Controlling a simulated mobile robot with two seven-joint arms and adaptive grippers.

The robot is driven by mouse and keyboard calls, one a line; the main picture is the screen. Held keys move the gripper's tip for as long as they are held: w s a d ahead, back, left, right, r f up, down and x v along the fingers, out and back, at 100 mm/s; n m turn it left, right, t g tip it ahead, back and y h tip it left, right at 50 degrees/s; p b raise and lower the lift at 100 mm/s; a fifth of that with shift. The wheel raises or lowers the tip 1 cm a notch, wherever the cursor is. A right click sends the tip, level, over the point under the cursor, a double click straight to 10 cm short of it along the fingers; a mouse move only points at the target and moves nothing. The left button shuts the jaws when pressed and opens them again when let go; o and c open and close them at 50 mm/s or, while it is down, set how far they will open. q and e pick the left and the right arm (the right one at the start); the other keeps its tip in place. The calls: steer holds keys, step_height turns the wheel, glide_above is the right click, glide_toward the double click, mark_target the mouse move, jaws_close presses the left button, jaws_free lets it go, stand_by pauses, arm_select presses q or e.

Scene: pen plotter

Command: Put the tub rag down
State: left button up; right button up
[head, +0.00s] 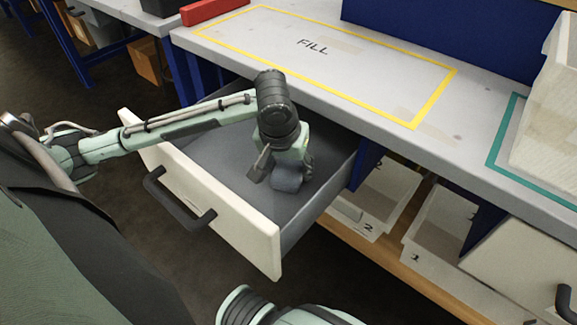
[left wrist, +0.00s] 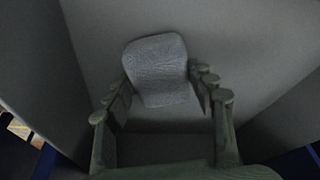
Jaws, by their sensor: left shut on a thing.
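The tub rag (head: 287,178) is a small grey-blue cloth bundle. My left gripper (head: 283,165) points down inside an open drawer (head: 235,232) and is shut on the rag. In the left wrist view the rag (left wrist: 158,68) sits between the two fingers (left wrist: 165,98), with the grey drawer floor around it. I cannot tell whether the rag touches the floor. My right gripper is not in view; part of my right arm shows at the bottom of the head view.
The drawer has a cream front with a dark handle (head: 178,205). A worktop (head: 340,70) with a yellow "FILL" outline lies above and behind it. White bins (head: 372,208) numbered 2 and 1 stand on a shelf to the right. The drawer floor around the gripper looks clear.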

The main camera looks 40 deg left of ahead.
arm_select(q)
steer(key=shift+f, duration=0.1)
steer(key=o, duration=1)
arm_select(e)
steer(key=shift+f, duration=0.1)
arm_select(q)
steer(key=shift+r, duration=0.4)
steer(key=p+v, duration=0.3)
steer(key=v, duration=0.8)
steer(key=shift+s+r, duration=0.15)
steer(key=shift+r, duration=0.1)
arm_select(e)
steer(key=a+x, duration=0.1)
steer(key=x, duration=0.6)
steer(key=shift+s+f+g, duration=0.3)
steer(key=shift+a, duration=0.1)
